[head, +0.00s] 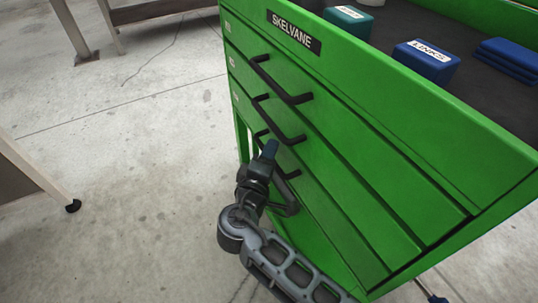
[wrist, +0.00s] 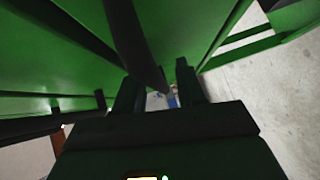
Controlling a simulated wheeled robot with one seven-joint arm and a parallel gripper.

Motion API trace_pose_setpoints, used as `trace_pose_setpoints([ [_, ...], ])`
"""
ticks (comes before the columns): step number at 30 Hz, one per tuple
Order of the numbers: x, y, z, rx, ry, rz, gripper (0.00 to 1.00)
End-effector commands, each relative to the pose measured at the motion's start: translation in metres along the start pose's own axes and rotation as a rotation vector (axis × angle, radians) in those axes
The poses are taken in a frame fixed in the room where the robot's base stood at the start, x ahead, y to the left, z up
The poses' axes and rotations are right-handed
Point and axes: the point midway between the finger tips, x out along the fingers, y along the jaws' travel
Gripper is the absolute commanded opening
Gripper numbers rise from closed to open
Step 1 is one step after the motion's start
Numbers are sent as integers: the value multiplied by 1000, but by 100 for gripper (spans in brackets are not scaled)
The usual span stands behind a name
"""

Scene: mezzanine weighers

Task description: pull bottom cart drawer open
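The green cart (head: 335,190) has a stack of drawers with black bar handles on its front, and they look shut. The top handle (head: 282,82) and middle handle (head: 280,122) are clear to see. The lowest handle I can make out (head: 293,174) is partly hidden behind my wrist. My gripper (wrist: 157,92) is close to the cart front at the lower handles. In the wrist view its two fingers are apart, and a dark handle bar (wrist: 130,40) runs down toward the gap between them. I cannot tell whether the fingers touch the bar.
A teal box (head: 347,20), a blue box (head: 427,62) and a flat blue stack (head: 508,58) are on the cart top. A table leg with a black caster (head: 72,206) is at left. Concrete floor (head: 130,150) is clear in front of the cart.

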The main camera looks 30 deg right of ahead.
Motion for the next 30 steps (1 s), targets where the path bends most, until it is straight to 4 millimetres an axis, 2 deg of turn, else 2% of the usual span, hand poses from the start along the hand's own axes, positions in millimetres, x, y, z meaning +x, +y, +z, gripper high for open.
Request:
trace_pose_setpoints([
  [7,1,0,0,0,0,0,38],
  [19,0,0,0,0,0,0,0],
  [30,0,0,0,0,0,-1,0],
])
